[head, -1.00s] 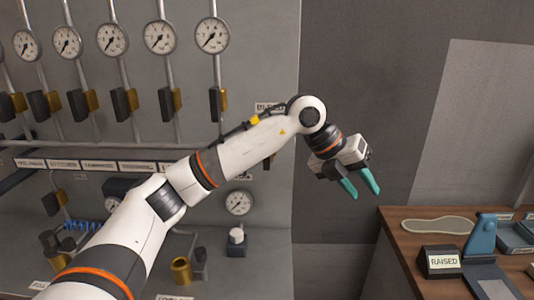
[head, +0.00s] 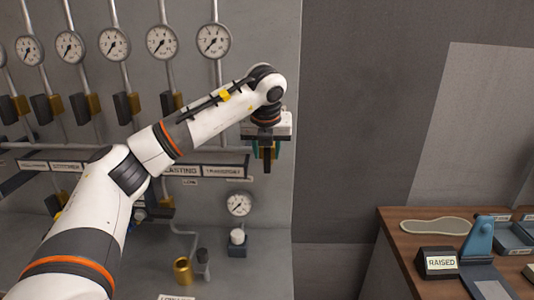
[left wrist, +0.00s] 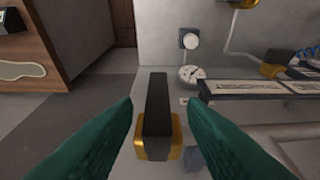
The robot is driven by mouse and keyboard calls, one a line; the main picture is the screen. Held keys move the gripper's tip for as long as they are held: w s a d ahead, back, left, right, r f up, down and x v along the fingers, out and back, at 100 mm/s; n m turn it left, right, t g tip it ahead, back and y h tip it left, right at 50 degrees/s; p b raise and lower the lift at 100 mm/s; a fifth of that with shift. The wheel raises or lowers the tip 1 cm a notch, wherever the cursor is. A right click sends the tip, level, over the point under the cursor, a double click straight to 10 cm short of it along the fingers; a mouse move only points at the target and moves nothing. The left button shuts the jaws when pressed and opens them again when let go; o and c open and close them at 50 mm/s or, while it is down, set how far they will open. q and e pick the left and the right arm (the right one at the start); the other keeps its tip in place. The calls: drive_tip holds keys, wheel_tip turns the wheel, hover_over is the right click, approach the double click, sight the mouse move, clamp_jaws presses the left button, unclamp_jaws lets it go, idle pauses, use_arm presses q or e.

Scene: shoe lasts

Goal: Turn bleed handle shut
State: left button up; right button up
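The bleed handle, a black lever (left wrist: 157,105) on a gold valve body (left wrist: 144,148), is in the middle of the left wrist view. My left gripper (head: 266,155) points down in front of the panel's right edge. In the left wrist view its green fingers (left wrist: 160,112) stand on either side of the black lever, with visible gaps on both sides. The gripper is open and does not grasp the lever. In the head view the lever is mostly hidden by the gripper, and the BLEED label is covered by my arm. My right gripper is not in view.
Gauges (head: 213,41) with other black-and-gold valves (head: 172,101) line the panel. A label rail (head: 222,171) runs just left of the gripper. A small gauge (head: 239,204) and a white knob (head: 237,237) sit below. A wooden table (head: 395,222) stands at right.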

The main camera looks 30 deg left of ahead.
sight(267, 151)
use_arm(q)
drive_tip(key=shift+x, duration=1.5)
drive_tip(key=shift+c, duration=0.4)
drive_tip(key=shift+d, duration=0.1)
clamp_jaws()
drive_tip(key=shift+r, duration=0.1)
